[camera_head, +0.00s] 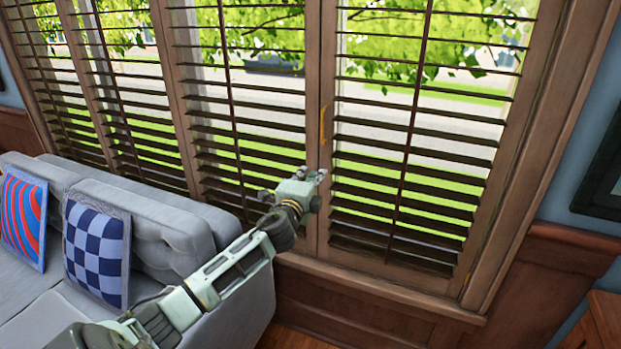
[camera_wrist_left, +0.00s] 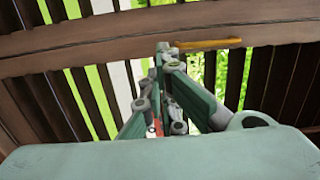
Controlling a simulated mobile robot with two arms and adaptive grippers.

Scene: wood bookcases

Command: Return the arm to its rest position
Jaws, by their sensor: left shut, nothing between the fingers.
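My left arm (camera_head: 238,262) reaches out from the lower left in the head view, stretched toward the shuttered window. My left gripper (camera_head: 318,176) is at its end, in front of the wooden frame between two shutter panels and below a yellow handle (camera_head: 323,124). In the left wrist view the gripper (camera_wrist_left: 162,50) has its fingers together with nothing between them. The handle (camera_wrist_left: 208,43) shows there just beyond and to the right of the fingertips. I cannot tell whether the fingers touch the frame. My right gripper is not in view.
A grey sofa (camera_head: 175,222) with a checked cushion (camera_head: 97,248) and a striped cushion (camera_head: 23,217) stands at left, close under the arm. Brown shutters (camera_head: 405,180) cover the window. A wooden furniture corner (camera_head: 607,318) is at lower right. Some floor shows below the sill.

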